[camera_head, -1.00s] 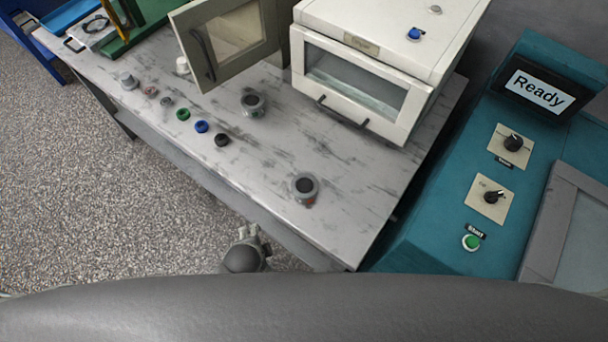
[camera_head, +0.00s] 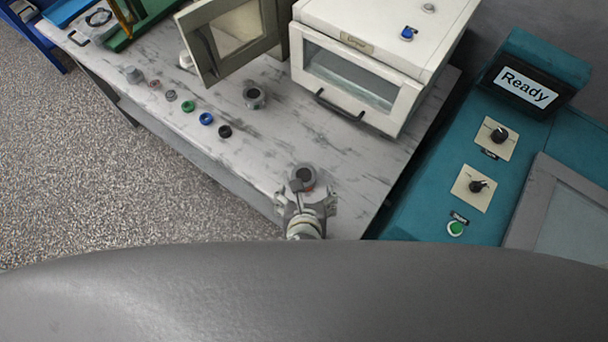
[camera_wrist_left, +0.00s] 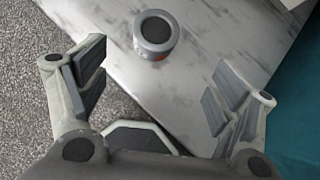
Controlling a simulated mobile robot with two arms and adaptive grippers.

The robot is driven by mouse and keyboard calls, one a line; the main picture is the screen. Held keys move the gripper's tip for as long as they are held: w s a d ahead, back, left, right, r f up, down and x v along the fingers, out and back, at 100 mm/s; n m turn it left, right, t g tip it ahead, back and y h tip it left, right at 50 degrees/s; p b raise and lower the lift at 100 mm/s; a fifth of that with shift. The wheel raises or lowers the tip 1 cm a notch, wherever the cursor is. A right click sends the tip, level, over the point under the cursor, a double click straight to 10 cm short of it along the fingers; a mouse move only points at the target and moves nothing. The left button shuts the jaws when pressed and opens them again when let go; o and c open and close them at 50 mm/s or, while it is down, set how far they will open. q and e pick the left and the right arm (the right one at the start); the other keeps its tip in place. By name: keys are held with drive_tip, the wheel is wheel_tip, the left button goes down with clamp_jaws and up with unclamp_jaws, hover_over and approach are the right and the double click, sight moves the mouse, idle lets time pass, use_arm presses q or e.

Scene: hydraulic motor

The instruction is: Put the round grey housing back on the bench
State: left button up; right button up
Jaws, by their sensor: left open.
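A round grey housing (camera_head: 305,174) with a dark round top and a small red mark stands on the marbled bench (camera_head: 345,150) near its front edge. It also shows in the left wrist view (camera_wrist_left: 156,38), upright, just ahead of the fingers. My left gripper (camera_head: 304,194) is at the near side of this housing and partly covers it. In the left wrist view the left gripper (camera_wrist_left: 158,72) is open and empty, its fingers spread wide. A second, similar round grey part (camera_head: 254,97) stands farther back on the bench. My right gripper is not in view.
A white cabinet (camera_head: 350,83) with a glass door stands at the back. An open cabinet door (camera_head: 228,38) is left of it. Several small rings and parts, including a blue ring (camera_head: 206,118), lie along the left edge. A teal console (camera_head: 430,205) borders the right.

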sight(304, 178)
use_arm(q)
drive_tip(key=x, duration=0.5)
drive_tip(key=shift+w, duration=0.15)
drive_tip(key=x, duration=0.2)
drive_tip(key=p+x, duration=0.1)
drive_tip(key=x, duration=0.1)
drive_tip(key=shift+a, duration=0.4)
drive_tip(key=shift+x, duration=0.75)
drive_tip(key=c, duration=1.5)
drive_tip(key=shift+r, duration=0.15)
